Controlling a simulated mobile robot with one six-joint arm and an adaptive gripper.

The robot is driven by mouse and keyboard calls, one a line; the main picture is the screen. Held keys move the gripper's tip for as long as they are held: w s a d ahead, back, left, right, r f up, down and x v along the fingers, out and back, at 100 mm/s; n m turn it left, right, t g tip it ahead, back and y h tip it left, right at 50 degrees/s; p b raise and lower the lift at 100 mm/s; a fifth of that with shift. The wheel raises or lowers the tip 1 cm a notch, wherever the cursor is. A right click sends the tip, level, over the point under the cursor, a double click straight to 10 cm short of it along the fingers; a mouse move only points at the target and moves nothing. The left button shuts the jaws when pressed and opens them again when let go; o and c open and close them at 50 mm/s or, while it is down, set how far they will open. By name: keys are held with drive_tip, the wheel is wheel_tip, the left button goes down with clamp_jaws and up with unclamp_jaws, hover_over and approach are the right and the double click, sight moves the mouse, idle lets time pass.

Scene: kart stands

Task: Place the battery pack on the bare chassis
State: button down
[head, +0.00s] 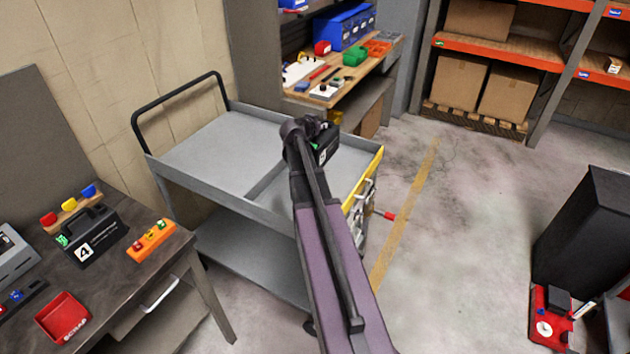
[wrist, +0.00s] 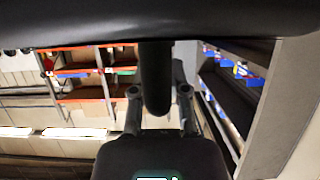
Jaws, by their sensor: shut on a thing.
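A black battery pack (head: 327,150) with a white label and a small green patch hangs at my gripper (head: 308,128), above the far right part of the grey cart. In the wrist view a dark upright piece of the pack (wrist: 157,85) sits between the two fingers of my gripper (wrist: 158,100), which is shut on it. My arm hides part of the cart below. Another black pack marked 4 (head: 88,240) stands on the left bench. A low red unit with a black block (head: 552,328) is at the lower right, partly cut off; I cannot tell whether it is the bare chassis.
The grey cart (head: 205,157) has a black push handle and an empty top. The left bench (head: 125,280) holds an orange block (head: 151,240) and a red bin (head: 63,318). A black cabinet (head: 590,235) stands at right. The floor between cart and cabinet is clear.

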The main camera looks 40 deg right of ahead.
sight(318, 160)
drive_tip(key=s+a+f+b, duration=0.2)
drive_tip(key=s, duration=0.1)
drive_tip(key=s+a+f+b, duration=0.1)
drive_tip(key=s+a, duration=0.1)
drive_tip(key=a, duration=0.1)
drive_tip(key=s+a+f+b, duration=0.2)
drive_tip(key=s+a, duration=0.1)
drive_tip(key=shift+s+f+b, duration=0.3)
drive_tip(key=shift+b, duration=0.05)
drive_tip(key=w+d, duration=0.2)
drive_tip(key=w, duration=0.2)
drive_tip(key=w+d+f+b, duration=0.1)
drive_tip(key=w+d, duration=0.2)
drive_tip(key=w, duration=0.1)
drive_tip(key=w+d, duration=0.3)
drive_tip(key=w, duration=0.1)
drive_tip(key=shift+w+f, duration=0.2)
idle(0.5)
drive_tip(key=shift+w+d+f+b, duration=0.1)
drive_tip(key=shift+w+f+b, duration=0.1)
drive_tip(key=shift+f+b, duration=0.45)
drive_tip(key=shift+w+d+f+b, duration=0.15)
drive_tip(key=shift+f+b, duration=0.45)
drive_tip(key=shift+b, duration=0.1)
drive_tip(key=shift+w+d+f+b, duration=0.1)
drive_tip(key=shift+w+f+b, duration=0.1)
drive_tip(key=shift+f+b, duration=0.45)
drive_tip(key=shift+r, duration=0.1)
